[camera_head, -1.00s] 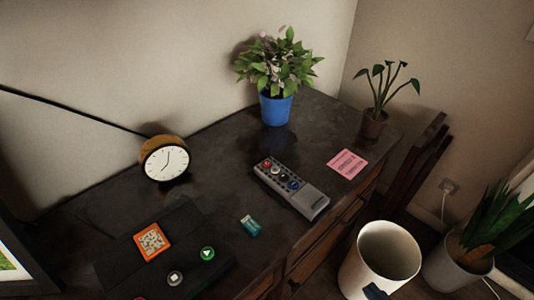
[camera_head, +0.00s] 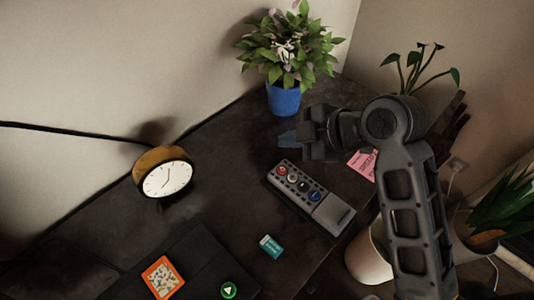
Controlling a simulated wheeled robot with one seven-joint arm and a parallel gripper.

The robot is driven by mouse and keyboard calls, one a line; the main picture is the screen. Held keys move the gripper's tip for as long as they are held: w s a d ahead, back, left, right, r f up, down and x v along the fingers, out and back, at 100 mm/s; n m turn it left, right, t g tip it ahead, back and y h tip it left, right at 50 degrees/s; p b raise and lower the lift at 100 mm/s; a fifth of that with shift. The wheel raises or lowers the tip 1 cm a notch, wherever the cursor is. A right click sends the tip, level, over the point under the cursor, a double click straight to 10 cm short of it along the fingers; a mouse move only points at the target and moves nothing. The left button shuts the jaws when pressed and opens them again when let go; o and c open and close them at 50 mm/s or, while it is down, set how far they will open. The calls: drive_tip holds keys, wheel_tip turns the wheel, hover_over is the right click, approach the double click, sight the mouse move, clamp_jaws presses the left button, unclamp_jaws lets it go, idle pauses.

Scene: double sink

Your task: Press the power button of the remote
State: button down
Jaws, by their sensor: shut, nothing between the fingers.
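The grey remote (camera_head: 310,198) lies flat on the dark desk, running from upper left to lower right. Its upper-left end has coloured buttons; a red button (camera_head: 281,170) sits near that end, with dark, white and blue ones around it. Which one is the power button I cannot read at this size. My gripper (camera_head: 289,137) is shut and empty, pointing left. In the picture it is just above the remote's button end. It appears apart from the remote, though its height over the desk is hard to tell.
A blue pot with a leafy plant (camera_head: 284,99) stands just behind my gripper. A pink note (camera_head: 362,163) lies partly behind my arm. A white bin (camera_head: 366,258) stands off the desk's right edge.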

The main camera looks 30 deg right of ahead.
drive_tip(key=shift+w+a+r+n, duration=0.15)
drive_tip(key=shift+w+r+n, duration=0.2)
drive_tip(key=shift+w, duration=0.1)
drive_tip(key=shift+f, duration=0.15)
drive_tip(key=b, duration=0.7)
hover_over(285, 171)
wheel_tip(285, 171, down, 7)
drive_tip(key=shift+f, duration=0.1)
drive_tip(key=shift+f+b, duration=0.35)
drive_tip(key=shift+f, duration=0.3)
idle(1.1)
drive_tip(key=shift+f, duration=0.45)
